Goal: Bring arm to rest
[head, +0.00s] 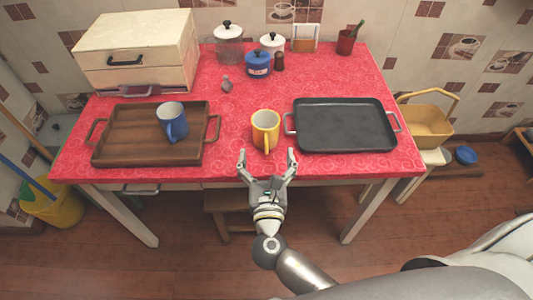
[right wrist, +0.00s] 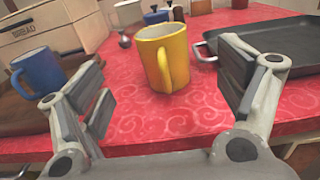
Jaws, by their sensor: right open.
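My right gripper (head: 268,168) is open and empty at the front edge of the red table (head: 245,88). Its two fingers also show at the sides of the right wrist view (right wrist: 165,95). A yellow mug (head: 265,128) stands upright on the table just beyond the fingertips, apart from them. In the right wrist view the yellow mug (right wrist: 163,57) is between and beyond the open fingers. My left gripper is in neither view.
A wooden tray (head: 110,153) holding a blue mug (head: 171,120) lies at the left. A black tray (head: 345,124) lies at the right. A bread box (head: 135,50), pots and a red cup (head: 346,42) stand at the back. Floor in front is mostly clear.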

